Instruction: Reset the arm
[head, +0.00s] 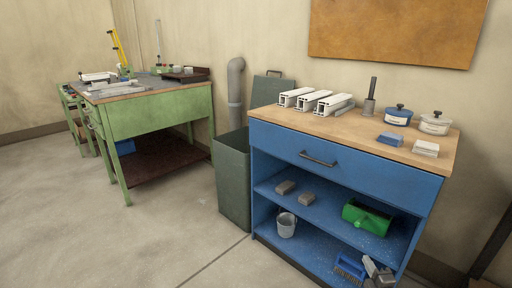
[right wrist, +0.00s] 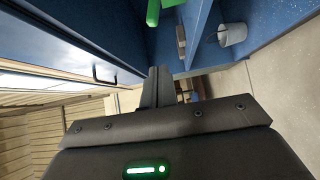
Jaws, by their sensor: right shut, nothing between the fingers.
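My right gripper (head: 376,268) shows at the bottom right of the head view, in front of the lowest shelf of the blue cabinet (head: 330,165). In the right wrist view its fingers (right wrist: 157,88) are together with nothing between them, and the cabinet's blue front lies beyond them. My left gripper is in neither view.
The cabinet's wooden top (head: 385,140) carries white profiles (head: 330,103), tins and blocks. Its shelves hold a green box (head: 367,216), a metal bucket (head: 287,224) and a blue brush (head: 350,266). A green bin (head: 233,180) and green bench (head: 160,125) stand left. Left floor is clear.

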